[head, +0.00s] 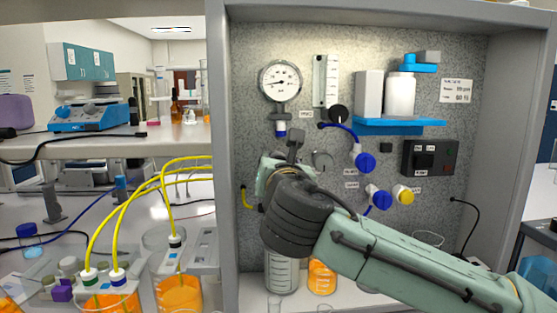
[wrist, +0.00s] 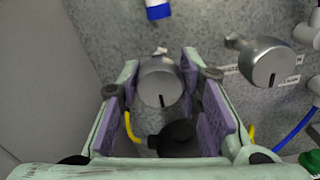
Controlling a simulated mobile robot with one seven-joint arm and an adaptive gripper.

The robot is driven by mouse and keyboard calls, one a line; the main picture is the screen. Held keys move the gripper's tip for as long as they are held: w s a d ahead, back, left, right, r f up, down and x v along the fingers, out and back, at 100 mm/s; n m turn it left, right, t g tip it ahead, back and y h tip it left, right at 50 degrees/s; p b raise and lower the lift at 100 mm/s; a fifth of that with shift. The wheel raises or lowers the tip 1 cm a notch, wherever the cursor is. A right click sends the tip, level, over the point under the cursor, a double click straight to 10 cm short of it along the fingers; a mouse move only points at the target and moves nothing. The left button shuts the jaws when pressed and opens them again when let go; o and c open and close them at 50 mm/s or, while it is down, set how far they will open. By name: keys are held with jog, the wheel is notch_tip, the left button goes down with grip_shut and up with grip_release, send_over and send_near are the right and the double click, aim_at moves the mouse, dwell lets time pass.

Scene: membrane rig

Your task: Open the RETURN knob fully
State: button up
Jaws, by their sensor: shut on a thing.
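A grey metal knob (wrist: 160,84) with a black pointer line sits between the purple finger pads of my gripper (wrist: 155,92) in the wrist view. My gripper is shut on this knob, and the pointer line runs roughly down the picture. A second similar grey knob (wrist: 268,62) stands apart to the right, with small labels beside it; it also shows in the head view (head: 322,160). I cannot read which knob is labelled RETURN. In the head view my gripper (head: 270,178) is at the panel's left part, and my arm hides the held knob.
A pressure gauge (head: 281,81) hangs above my gripper. Blue knobs (head: 365,162) and a yellow knob (head: 403,194) are to the right. A blue shelf (head: 398,126) carries a white bottle (head: 400,94). A glass cylinder (head: 282,272) and orange-filled beaker (head: 322,277) stand below my arm.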

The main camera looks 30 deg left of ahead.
jog(key=shift+n, duration=0.5)
jog(key=o, duration=1.2)
jog(key=v, duration=1.2)
jog(key=shift+s+d+f, duration=0.1)
